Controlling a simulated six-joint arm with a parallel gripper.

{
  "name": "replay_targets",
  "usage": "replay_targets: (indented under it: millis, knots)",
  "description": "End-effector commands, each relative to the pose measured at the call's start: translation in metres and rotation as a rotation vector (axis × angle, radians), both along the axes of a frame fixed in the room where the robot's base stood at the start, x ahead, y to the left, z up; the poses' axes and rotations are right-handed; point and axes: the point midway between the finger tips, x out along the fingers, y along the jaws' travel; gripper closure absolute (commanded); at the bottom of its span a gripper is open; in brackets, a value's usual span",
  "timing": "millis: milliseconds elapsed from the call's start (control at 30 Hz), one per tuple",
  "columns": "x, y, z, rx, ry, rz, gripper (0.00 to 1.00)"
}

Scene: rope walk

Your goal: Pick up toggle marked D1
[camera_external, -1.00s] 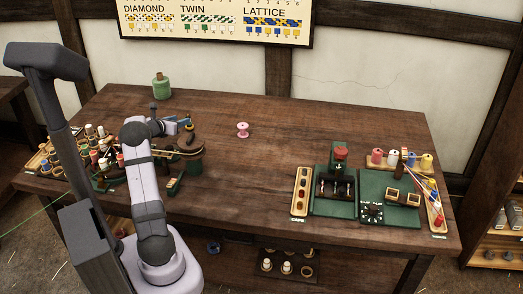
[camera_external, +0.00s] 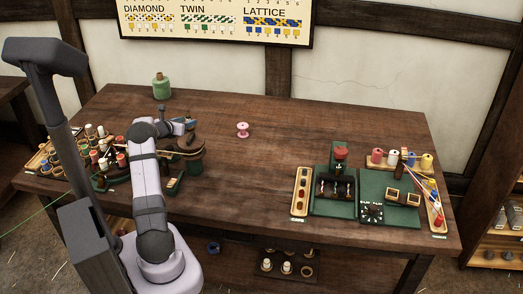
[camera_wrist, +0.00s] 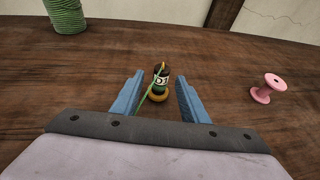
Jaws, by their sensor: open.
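A small dark upright toggle (camera_wrist: 161,77) with a pale label stands on the bench in the wrist view, with a green band and a yellow-orange ring at its foot. The label's mark is small and hard to read, perhaps D1. My gripper (camera_wrist: 160,88) is open, with one blue finger to the left of the toggle and one to the right. There are visible gaps on both sides, though a thin green strand runs near the left finger. In the external view my gripper (camera_external: 189,121) is over the back left of the bench, and the toggle there is largely hidden or too small to make out.
A pink spool (camera_wrist: 268,88) stands to the right and a green twine spool (camera_wrist: 65,15) at the back left. A dark device on a green base (camera_external: 188,160) is close in front of my gripper.

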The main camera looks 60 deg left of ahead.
Motion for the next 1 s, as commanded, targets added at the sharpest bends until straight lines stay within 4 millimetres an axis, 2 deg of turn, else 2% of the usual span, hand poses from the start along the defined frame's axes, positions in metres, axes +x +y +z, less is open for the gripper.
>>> replay_targets:
  millis: [233, 567, 600, 767, 1000]
  knots:
    - [0.018, 0.012, -0.009, -0.001, 0.001, 0.0, 0.6]
    - [0.021, 0.014, -0.011, 0.0, 0.0, 0.001, 0.6]
    - [0.021, 0.014, -0.011, 0.0, 0.0, 0.001, 0.62]
    - [0.021, 0.014, -0.011, 0.0, 0.0, 0.001, 1.0]
    - [0.021, 0.015, -0.01, 0.001, -0.001, 0.001, 1.0]
